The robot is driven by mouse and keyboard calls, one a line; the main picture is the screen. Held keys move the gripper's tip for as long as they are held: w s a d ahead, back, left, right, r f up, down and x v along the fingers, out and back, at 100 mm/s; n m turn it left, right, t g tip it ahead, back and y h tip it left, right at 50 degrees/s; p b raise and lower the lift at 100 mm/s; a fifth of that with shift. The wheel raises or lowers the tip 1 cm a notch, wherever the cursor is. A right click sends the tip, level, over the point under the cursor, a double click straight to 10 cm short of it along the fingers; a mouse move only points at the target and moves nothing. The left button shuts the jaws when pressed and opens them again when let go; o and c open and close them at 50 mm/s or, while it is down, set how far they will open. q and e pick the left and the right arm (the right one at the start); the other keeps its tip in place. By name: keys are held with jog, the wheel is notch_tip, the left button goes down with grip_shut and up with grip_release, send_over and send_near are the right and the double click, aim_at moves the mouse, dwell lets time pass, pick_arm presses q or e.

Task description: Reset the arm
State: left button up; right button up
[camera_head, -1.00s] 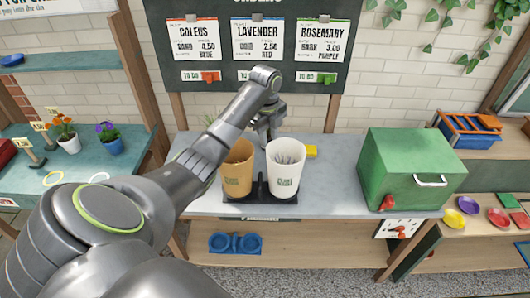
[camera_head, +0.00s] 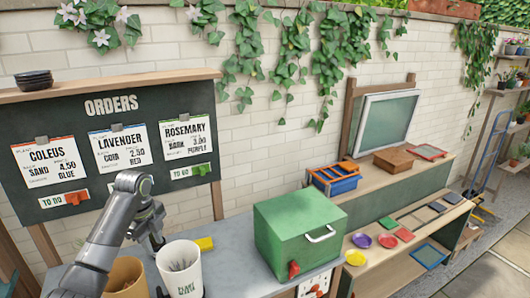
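My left arm comes in from the lower left. Its gripper (camera_head: 157,246) hangs over the grey counter behind and between a tan cup (camera_head: 126,280) and a white cup (camera_head: 181,273). Its fingertips are small and partly hidden, so I cannot tell whether it is open or shut. The white cup holds thin grey items. My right gripper is out of view.
A yellow block (camera_head: 205,244) lies behind the white cup. A green box (camera_head: 298,232) with a white handle stands to the right. The orders board (camera_head: 110,150) rises behind my arm. Colored saucers (camera_head: 387,241) and a blue crate (camera_head: 335,180) are further right.

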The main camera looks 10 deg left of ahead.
pick_arm(q)
jog(key=s+d+f+n+t, duration=0.1)
jog(key=s+d+f+n, duration=0.25)
jog(key=s+f, duration=0.5)
jog(key=s+d+f+n, duration=0.3)
jog(key=s+f+n, duration=0.2)
jog(key=s+f, duration=0.3)
jog(key=s+d+r+n+t+y, duration=0.1)
jog(key=s+d+r+n, duration=0.1)
jog(key=s+n, duration=0.6)
jog(key=s+d+r+n+t+y, duration=0.15)
jog(key=s+n, duration=0.25)
jog(key=s, duration=0.8)
notch_tip(320, 180, down, 33)
jog(key=a+g+h+b, duration=0.1)
jog(key=a+g+b, duration=0.1)
jog(key=b, duration=0.6)
jog(key=s+d+f+b, duration=0.1)
jog(key=s+f+b, duration=0.2)
jog(key=s+f, duration=0.4)
jog(key=s+f+g+b, duration=0.1)
jog(key=s+f+b, duration=0.2)
jog(key=s+f, duration=0.5)
notch_tip(320, 180, down, 7)
jog(key=shift+s+d+r, duration=0.15)
jog(key=shift+s+d, duration=0.05)
jog(key=shift+d, duration=0.15)
